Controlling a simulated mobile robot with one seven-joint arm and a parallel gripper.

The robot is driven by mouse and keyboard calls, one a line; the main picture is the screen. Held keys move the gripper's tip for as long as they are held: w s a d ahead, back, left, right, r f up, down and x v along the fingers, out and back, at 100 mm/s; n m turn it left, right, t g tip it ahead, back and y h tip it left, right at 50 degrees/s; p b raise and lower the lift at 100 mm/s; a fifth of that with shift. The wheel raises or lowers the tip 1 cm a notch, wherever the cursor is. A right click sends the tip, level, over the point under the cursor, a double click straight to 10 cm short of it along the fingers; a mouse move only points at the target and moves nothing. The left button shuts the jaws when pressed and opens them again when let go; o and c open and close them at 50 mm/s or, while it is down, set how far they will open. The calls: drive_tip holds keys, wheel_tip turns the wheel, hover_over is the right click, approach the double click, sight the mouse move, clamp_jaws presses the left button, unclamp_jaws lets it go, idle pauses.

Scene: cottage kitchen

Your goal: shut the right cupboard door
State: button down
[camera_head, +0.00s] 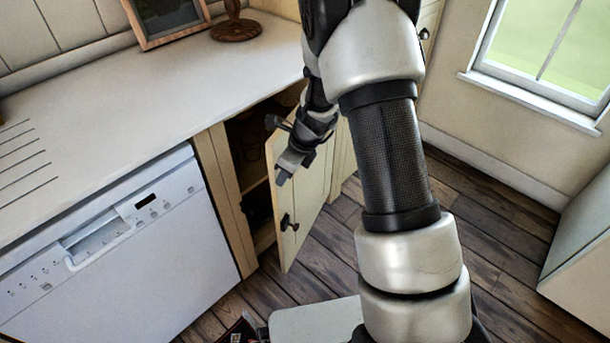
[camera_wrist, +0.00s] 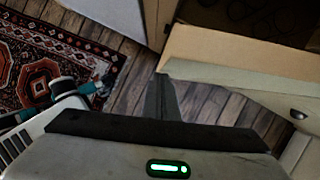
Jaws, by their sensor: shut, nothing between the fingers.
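The cupboard door (camera_head: 308,202) is cream with a dark knob (camera_head: 288,222) and stands ajar, swung out from the cupboard (camera_head: 226,185) right of the dishwasher. The dark cupboard inside shows through the gap. My gripper (camera_head: 281,177) is shut and empty, pointing down by the door's upper part, and covers some of its top. In the wrist view the shut fingers (camera_wrist: 163,98) are beside the pale door (camera_wrist: 235,52). I cannot tell whether they touch it.
A white dishwasher (camera_head: 120,255) stands left of the cupboard under the worktop (camera_head: 190,85). A picture frame (camera_head: 168,18) and a brown wooden stand (camera_head: 236,28) are on it. A patterned rug (camera_wrist: 50,65) lies on the plank floor. Floor right of the door (camera_head: 490,220) is clear.

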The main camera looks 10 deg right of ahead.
drive_tip(key=w+a+m+p, duration=0.2)
drive_tip(key=w+a+p, duration=0.4)
drive_tip(key=a, duration=0.3)
drive_tip(key=shift+w+m+t+h+p, duration=0.3)
drive_tip(key=shift+w+t+h+p, duration=0.1)
drive_tip(key=shift+w, duration=0.15)
drive_tip(key=shift+d, duration=0.15)
